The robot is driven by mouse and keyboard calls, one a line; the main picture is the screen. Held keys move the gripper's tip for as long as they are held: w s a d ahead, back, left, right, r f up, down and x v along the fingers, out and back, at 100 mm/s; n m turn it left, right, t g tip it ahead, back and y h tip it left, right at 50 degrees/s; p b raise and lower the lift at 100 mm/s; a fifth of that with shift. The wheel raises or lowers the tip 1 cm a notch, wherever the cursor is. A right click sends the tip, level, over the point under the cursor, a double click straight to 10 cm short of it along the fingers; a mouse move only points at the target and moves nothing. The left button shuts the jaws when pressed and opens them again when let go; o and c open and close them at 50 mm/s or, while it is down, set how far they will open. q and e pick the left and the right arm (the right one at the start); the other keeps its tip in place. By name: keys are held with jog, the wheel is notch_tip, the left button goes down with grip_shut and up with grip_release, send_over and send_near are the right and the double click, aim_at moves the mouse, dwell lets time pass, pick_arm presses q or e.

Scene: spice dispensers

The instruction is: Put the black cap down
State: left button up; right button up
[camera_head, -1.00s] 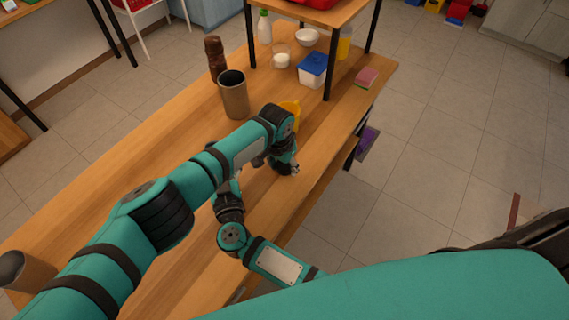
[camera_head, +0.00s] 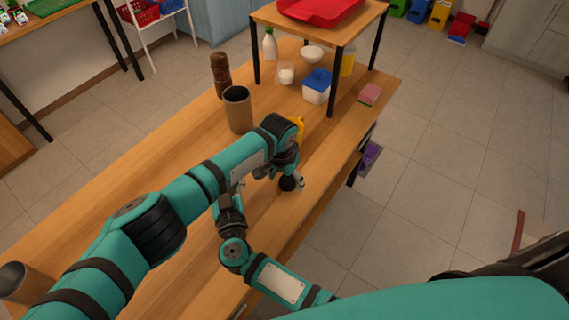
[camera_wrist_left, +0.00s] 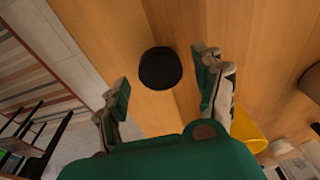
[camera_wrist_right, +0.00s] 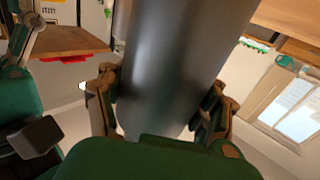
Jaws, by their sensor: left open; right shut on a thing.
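The black cap (camera_wrist_left: 160,68) is a dark round disc on the wooden table, seen from above in the left wrist view. In the head view it shows as a small black round thing (camera_head: 288,184) by the left fingers. My left gripper (camera_wrist_left: 163,80) is open over it, with one finger on each side and a gap to the cap on both sides. My right gripper (camera_wrist_right: 162,90) is shut on a large smooth dark grey cylinder (camera_wrist_right: 170,60), seen in the right wrist view.
A yellow container (camera_head: 299,127) stands just behind the left wrist. A tall brown-grey cup (camera_head: 238,112) and a brown mill (camera_head: 220,75) stand farther back. A blue-lidded tub (camera_head: 317,88) and a sponge (camera_head: 370,94) are at the back right.

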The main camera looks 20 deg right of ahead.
aim_at(284, 186)
pick_arm(q)
notch_tip(284, 186, up, 10)
jog(key=s+a, duration=0.1)
jog(key=shift+a, duration=0.2)
jog(key=shift+f, duration=0.1)
pick_arm(e)
jog(key=o, duration=1.9)
jog(key=shift+o, duration=0.2)
